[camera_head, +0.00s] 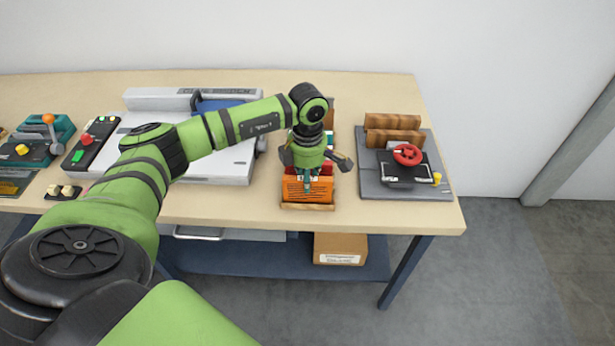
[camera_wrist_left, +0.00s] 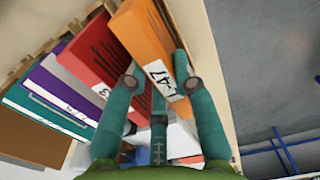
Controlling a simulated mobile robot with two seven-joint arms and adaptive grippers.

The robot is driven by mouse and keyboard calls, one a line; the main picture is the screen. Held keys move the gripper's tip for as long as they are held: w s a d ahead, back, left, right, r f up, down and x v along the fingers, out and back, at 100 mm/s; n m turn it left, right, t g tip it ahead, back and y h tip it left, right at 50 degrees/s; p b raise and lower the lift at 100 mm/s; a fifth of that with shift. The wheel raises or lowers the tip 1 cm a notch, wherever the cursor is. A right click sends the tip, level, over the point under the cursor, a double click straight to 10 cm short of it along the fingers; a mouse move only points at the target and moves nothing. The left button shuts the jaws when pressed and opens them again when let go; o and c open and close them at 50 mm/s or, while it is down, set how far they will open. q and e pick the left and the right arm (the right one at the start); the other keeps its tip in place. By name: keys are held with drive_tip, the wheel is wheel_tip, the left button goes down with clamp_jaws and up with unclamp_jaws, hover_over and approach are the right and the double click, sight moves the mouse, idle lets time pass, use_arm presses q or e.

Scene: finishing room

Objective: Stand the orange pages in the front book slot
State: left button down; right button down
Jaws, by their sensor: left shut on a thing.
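The orange pages (camera_head: 294,190), a bright orange book-like block with dark lines, stand at the front end of a wooden book rack (camera_head: 308,206) near the table's front edge. My left gripper (camera_head: 307,179) reaches down onto them from above and is shut on them. In the left wrist view, its teal fingers (camera_wrist_left: 160,80) lie on either side of the orange block (camera_wrist_left: 148,35), over its white label. Beside it stand a red book (camera_wrist_left: 92,50), a purple one (camera_wrist_left: 60,88) and a teal one (camera_wrist_left: 45,118). How deep the orange pages sit is hidden. My right gripper is not seen.
Right of the rack is a grey plate (camera_head: 415,188) with wooden blocks (camera_head: 393,121) and a red handwheel (camera_head: 407,154). Left is a large white machine (camera_head: 215,165). A cardboard box (camera_head: 340,246) is on the lower shelf. A narrow table strip in front is clear.

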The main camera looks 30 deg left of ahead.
use_arm(q)
drive_tip(key=shift+f, duration=0.2)
drive_tip(key=c, duration=1.3)
unclamp_jaws()
drive_tip(key=shift+r, duration=0.1)
wheel_tip(320, 180, up, 11)
drive_tip(key=p, duration=0.6)
